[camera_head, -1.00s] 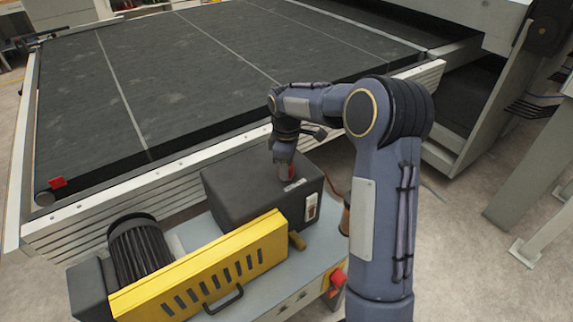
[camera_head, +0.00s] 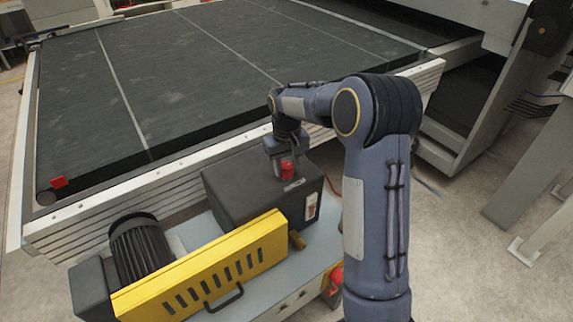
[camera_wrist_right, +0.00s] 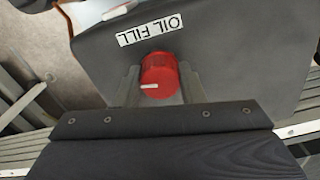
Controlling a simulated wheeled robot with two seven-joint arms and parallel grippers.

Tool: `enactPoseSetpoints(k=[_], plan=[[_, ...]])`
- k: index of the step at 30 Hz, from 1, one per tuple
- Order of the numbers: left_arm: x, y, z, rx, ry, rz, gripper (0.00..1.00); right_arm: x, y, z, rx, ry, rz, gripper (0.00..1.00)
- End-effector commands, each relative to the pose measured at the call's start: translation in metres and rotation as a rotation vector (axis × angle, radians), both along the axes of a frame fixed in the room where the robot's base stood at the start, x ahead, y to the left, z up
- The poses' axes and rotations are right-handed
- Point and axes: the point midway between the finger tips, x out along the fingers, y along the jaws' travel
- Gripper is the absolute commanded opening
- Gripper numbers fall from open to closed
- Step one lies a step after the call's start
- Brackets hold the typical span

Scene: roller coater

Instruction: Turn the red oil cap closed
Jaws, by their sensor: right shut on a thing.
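The red oil cap (camera_head: 287,169) sits on top of the dark gearbox housing (camera_head: 235,196). In the right wrist view the red oil cap (camera_wrist_right: 158,75) shows a white mark on its near side, pointing left in that picture. My right gripper (camera_head: 279,168) reaches down onto the cap from above. In the right wrist view its two fingers (camera_wrist_right: 157,86) stand on either side of the cap and are shut on it. An "OIL FILL" label (camera_wrist_right: 151,35) is on the housing beside the cap. My left gripper is not in view.
A yellow slatted guard (camera_head: 205,270) with a black handle and a dark ribbed motor (camera_head: 141,246) stand left of the housing. The wide black conveyor belt (camera_head: 190,75) with its metal side rail lies behind. Open floor (camera_head: 470,240) is to the right.

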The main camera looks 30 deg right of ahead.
Motion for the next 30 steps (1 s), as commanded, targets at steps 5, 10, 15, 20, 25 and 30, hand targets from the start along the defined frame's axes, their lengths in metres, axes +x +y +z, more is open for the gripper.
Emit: enactPoseSetpoints(k=[5,10,15,20,25,30], plan=[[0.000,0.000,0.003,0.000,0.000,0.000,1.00,0.000,0.000,0.001,-0.002,-0.001,-0.167,0.13],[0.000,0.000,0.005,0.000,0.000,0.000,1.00,0.000,0.000,0.001,-0.001,-0.001,-0.327,0.13],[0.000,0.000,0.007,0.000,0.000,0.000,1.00,0.000,0.000,0.001,-0.002,-0.001,-0.489,0.13],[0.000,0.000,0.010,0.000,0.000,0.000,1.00,0.000,0.000,0.001,-0.001,-0.001,-0.640,0.13],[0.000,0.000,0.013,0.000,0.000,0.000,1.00,0.000,0.000,0.001,-0.001,-0.001,-0.803,0.13],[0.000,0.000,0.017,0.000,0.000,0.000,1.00,0.000,0.000,0.001,-0.001,-0.001,-0.961,0.13]])
